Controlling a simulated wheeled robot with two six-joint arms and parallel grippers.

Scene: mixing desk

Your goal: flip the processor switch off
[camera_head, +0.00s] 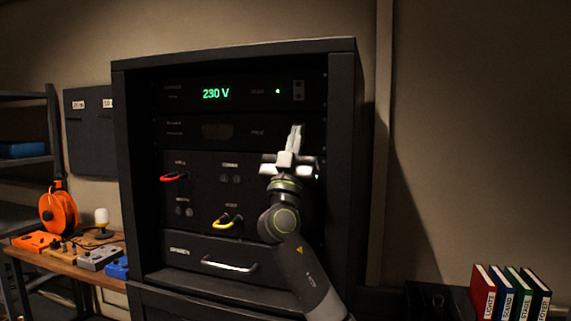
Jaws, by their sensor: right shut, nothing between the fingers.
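The processor unit (182,131) is the second panel from the top in the black rack (135,180). Its small display (217,131) is dark. My right gripper (296,130) is shut and empty, pointing up in front of the right end of this panel. It hides that part, so I cannot see the processor switch or its position. I cannot tell whether the fingertips touch the panel. My left gripper is not in view.
Above, the power unit shows a green 230 V readout (216,93), a lit green lamp and a rocker switch (298,90). Below are red and yellow cable plugs (227,221) and a drawer handle (230,265). A bench with an orange reel (59,212) stands left; binders (510,292) stand right.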

